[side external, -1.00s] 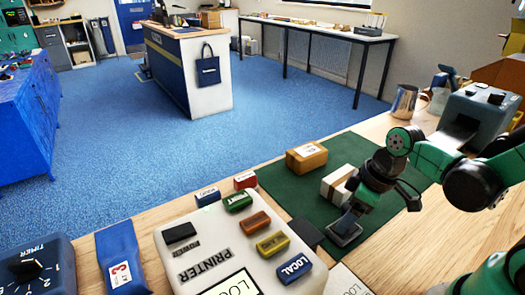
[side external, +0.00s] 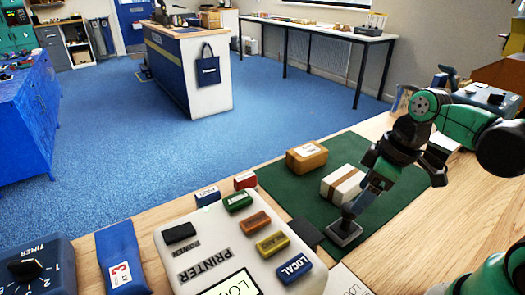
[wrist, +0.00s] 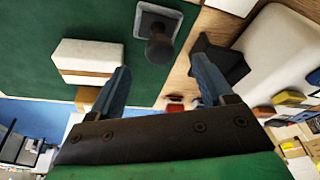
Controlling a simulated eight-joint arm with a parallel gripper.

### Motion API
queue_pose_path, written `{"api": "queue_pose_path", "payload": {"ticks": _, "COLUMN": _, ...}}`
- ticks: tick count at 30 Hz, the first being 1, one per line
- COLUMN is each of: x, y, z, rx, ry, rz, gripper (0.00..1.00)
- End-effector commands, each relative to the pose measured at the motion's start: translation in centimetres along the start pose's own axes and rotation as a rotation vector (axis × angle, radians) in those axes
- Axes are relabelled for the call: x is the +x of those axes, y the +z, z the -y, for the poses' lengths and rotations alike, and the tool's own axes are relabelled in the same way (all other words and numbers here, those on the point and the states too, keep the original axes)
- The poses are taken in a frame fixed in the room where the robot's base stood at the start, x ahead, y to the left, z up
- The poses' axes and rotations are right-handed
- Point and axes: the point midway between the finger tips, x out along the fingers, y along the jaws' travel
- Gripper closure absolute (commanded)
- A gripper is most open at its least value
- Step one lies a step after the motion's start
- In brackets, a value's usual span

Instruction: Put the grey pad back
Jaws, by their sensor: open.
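The grey pad (side external: 345,232) is a flat square with a dark upright knob. It lies on the near part of the green mat, close to the printer. It also shows in the wrist view (wrist: 152,12), at the top between the finger directions and beyond the fingertips. My gripper (side external: 366,200) is open and empty, tilted above and behind the pad. In the wrist view its two blue fingers (wrist: 160,80) are well apart, with nothing between them. A dark flat piece (side external: 307,232) lies between the pad and the printer.
A white carton with a brown band (side external: 343,185) stands on the green mat (side external: 410,190) close to my gripper. A brown carton (side external: 306,157) sits behind it. The white printer (side external: 215,245) with coloured blocks is at the left. Bare wood lies right of the mat.

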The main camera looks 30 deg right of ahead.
Motion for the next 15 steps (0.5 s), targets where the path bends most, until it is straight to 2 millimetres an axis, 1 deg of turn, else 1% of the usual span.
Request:
{"api": "queue_pose_path", "payload": {"ticks": 9, "x": -4.1, "y": 0.1, "z": 0.0, "rx": 0.002, "ry": 0.001, "rz": 0.000, "gripper": 0.26}}
{"api": "queue_pose_path", "payload": {"ticks": 15, "x": -6.0, "y": 0.0, "z": 0.0, "rx": 0.001, "ry": 0.000, "rz": 0.000, "gripper": 0.26}}
